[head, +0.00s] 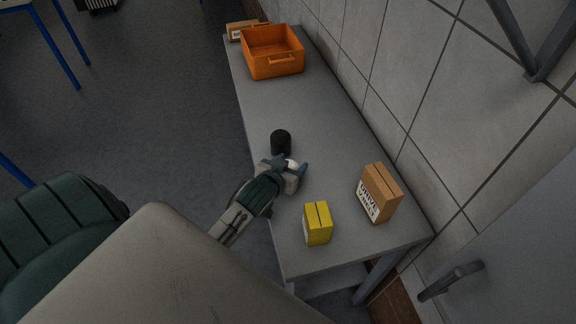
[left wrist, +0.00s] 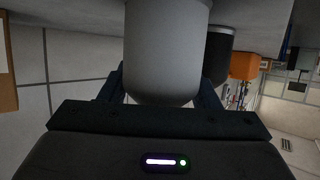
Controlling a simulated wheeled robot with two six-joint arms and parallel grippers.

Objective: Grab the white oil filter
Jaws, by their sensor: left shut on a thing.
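The white oil filter (left wrist: 165,50) is a pale cylinder with a rounded end, between the two fingers of my left gripper (left wrist: 165,85) in the left wrist view. In the head view only a small white part of the filter (head: 291,164) shows between the fingertips. My left gripper (head: 288,170) is shut on it over the grey table (head: 300,110). I cannot tell whether the filter touches the tabletop. My right gripper is in neither view.
A black cylinder (head: 281,142) stands just beyond my left gripper. A yellow box (head: 317,224) and a brown carton (head: 380,192) stand at the table's near end. An orange crate (head: 272,66) is at the far end. The tiled wall runs along the right.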

